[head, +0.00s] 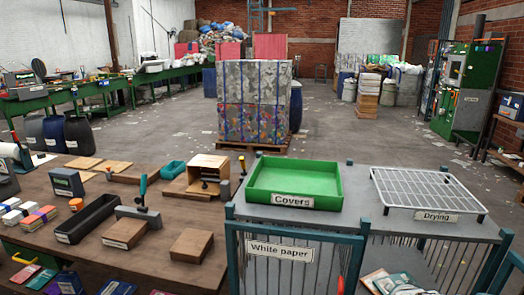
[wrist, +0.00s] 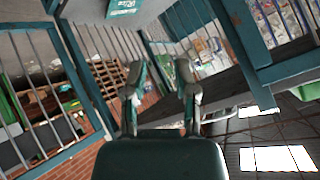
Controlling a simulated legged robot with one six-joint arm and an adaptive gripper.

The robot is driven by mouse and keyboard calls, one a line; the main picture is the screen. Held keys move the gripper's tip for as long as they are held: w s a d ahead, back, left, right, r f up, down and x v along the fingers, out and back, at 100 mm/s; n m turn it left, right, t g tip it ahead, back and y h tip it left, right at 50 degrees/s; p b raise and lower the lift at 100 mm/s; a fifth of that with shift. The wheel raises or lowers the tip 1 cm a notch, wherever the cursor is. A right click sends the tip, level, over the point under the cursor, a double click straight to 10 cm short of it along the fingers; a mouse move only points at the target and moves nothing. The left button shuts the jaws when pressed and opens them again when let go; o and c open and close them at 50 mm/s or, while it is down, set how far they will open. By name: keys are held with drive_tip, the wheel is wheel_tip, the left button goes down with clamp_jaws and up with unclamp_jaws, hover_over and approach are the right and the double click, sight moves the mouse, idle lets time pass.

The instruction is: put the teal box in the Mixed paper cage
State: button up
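A flat teal piece with pale print (wrist: 124,9) shows at the top edge of the wrist view, partly cut off. My gripper (wrist: 159,72) shows in the wrist view with its two fingers apart and nothing visible between them. It is not seen in the head view. A teal-framed cage labelled White paper (head: 297,232) stands at front centre. No Mixed paper label is readable in either view.
A green Covers tray (head: 258,193) and a white Drying rack (head: 430,187) stand on the cage tops. The brown table (head: 90,264) holds wooden blocks, a black trough (head: 88,218) and books.

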drive_tip(key=s+a+r+n+g+y, duration=0.1)
drive_tip(key=s+a+r+n, duration=0.3)
drive_tip(key=s+a, duration=0.4)
drive_tip(key=s+a+r+n+g+y, duration=0.2)
drive_tip(key=s+a+r+n, duration=0.3)
drive_tip(key=s+a, duration=0.3)
drive_tip(key=shift+s+a+n+g+y, duration=0.3)
drive_tip(key=shift+a+n+g, duration=0.15)
drive_tip(key=shift+n, duration=0.35)
